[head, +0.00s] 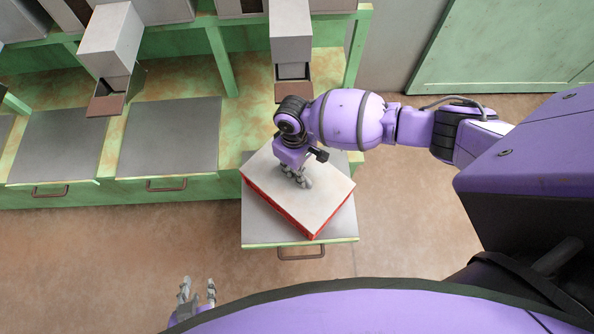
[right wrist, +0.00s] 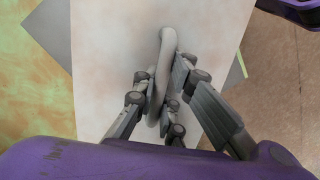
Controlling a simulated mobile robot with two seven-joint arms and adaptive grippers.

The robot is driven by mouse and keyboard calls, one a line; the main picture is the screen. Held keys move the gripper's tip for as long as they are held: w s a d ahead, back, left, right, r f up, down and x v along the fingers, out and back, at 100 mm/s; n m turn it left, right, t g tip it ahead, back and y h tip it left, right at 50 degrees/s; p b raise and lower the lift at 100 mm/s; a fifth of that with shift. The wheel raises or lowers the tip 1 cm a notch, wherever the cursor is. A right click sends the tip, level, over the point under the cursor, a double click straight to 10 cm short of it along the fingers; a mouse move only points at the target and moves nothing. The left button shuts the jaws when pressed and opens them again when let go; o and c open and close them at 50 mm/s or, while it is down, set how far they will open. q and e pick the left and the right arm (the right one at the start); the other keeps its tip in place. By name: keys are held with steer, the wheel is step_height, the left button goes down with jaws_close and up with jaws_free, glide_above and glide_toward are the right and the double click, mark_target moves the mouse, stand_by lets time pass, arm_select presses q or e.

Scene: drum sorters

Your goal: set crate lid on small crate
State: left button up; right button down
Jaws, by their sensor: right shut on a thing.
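The crate lid (head: 325,185) is a flat off-white panel, turned at an angle; its face also fills much of the right wrist view (right wrist: 105,50). Red sides of the small crate (head: 283,213) show along the lid's lower edges. The lid lies over the crate; I cannot tell whether it is fully seated. My right gripper (head: 301,182) points down at the lid's middle and is shut on its raised grey handle (right wrist: 166,42), with fingers on both sides. My left gripper (head: 197,290) is empty at the bottom, fingers apart, away from the crate.
The crate stands on a grey-topped pulled-out drawer (head: 262,228) with a bar handle (head: 301,254). Two more grey-topped drawers (head: 170,138) (head: 58,140) sit to the left. Grey chutes (head: 112,45) hang above on a green frame. Brown floor is free at the right.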

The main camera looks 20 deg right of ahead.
steer(key=c, duration=1.8)
jaws_free()
steer(key=shift+f, duration=0.1)
arm_select(q)
steer(key=shift+s+f, duration=0.1)
steer(key=shift+s, duration=0.1)
arm_select(e)
steer(key=shift+o, duration=0.3)
arm_select(q)
steer(key=shift+s, duration=0.15)
arm_select(e)
step_height(320, 180, up, 10)
steer(key=shift+r, duration=0.1)
